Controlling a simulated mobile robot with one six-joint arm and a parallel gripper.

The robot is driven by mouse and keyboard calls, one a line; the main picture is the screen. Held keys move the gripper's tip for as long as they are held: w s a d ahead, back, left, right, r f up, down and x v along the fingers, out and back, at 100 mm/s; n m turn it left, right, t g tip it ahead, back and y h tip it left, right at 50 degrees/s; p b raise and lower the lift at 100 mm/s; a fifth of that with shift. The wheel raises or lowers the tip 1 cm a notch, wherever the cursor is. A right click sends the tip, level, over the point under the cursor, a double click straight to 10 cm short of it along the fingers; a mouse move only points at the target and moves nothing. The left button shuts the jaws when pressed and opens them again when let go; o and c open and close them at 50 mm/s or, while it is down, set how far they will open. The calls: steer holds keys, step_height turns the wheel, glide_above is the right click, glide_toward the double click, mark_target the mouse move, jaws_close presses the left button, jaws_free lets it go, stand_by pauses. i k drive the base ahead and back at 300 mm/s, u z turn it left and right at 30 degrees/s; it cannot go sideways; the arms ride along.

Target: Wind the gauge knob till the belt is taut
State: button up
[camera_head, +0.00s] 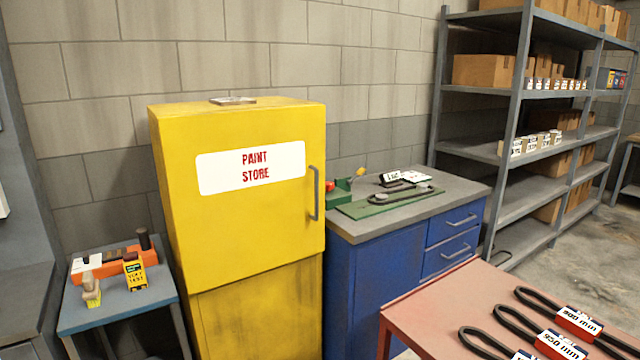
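A green gauge base (362,210) lies on the grey top of a blue cabinet, right of the yellow cupboard. A dark belt (408,193) lies over it around what look like small pulleys. From here I cannot tell whether the belt is slack or taut. A green block (338,194) stands at the left end, with a small red part and a yellow-tipped lever or knob (360,171) near it. Which part is the gauge knob is too small to tell. A small label card (391,176) stands behind the belt. My gripper is not in view.
The yellow paint store cupboard (240,240) stands left of the blue cabinet (375,280). A red table (440,310) with several labelled black belts is at front right. A blue side table (115,312) holds an orange tool and a yellow tester. Shelving stands behind right; floor shows between.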

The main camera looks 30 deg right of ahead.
mark_target(329, 185)
steer(key=z, duration=0.05)
steer(key=i, duration=0.9)
steer(key=z, duration=0.05)
